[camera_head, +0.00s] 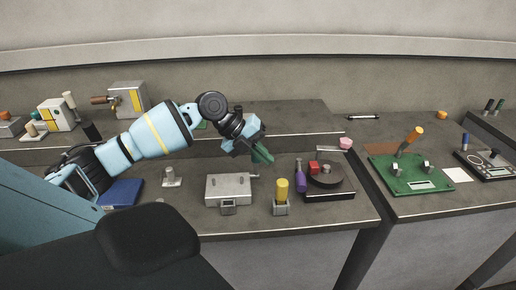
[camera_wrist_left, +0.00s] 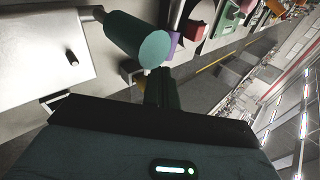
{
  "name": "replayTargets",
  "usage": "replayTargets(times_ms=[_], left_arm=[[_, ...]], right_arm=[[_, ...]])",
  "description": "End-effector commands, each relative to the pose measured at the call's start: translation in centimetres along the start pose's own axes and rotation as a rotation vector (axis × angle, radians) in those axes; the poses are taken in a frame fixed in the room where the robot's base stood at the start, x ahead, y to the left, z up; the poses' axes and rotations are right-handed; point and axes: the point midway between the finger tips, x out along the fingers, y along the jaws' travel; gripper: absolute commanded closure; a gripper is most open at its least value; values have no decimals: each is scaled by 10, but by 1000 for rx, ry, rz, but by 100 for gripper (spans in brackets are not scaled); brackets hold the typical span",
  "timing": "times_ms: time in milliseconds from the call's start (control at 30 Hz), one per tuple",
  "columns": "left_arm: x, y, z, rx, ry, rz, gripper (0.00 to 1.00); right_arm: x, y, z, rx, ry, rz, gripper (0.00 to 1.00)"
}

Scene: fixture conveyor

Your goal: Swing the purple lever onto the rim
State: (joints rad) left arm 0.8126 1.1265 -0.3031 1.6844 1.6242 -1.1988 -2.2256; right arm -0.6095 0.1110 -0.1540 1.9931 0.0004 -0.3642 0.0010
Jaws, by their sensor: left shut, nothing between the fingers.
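The purple lever (camera_head: 300,181) stands nearly upright at the left side of a dark round disc (camera_head: 331,179) with a raised rim on a black base. A red block (camera_head: 313,168) sits at the disc's upper left, close to the lever. In the left wrist view, a purple patch (camera_wrist_left: 173,44) shows beyond the green handle. My left gripper (camera_head: 256,149) is shut and empty, above and left of the lever and apart from it. Its closed fingers (camera_wrist_left: 161,88) also show in the left wrist view. My right gripper is not in view.
A green handle (camera_head: 263,157) by my left gripper belongs to the metal box (camera_head: 228,187). A yellow-handled fixture (camera_head: 283,190) stands between box and disc. A pink piece (camera_head: 346,143) lies behind the disc. A green board (camera_head: 405,182) lies on the right bench, beyond a gap.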

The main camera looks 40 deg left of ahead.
Motion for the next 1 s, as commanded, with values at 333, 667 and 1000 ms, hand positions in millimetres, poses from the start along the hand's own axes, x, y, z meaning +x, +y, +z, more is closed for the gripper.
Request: replayTargets(times_ms=[333, 667, 1000], left_arm=[[60, -9, 0, 2, -1, -6, 100], [85, -16, 0, 1, -2, -2, 100], [87, -16, 0, 1, -1, -1, 100]], right_arm=[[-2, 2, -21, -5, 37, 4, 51], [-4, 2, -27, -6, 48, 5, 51], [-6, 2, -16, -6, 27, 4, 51]])
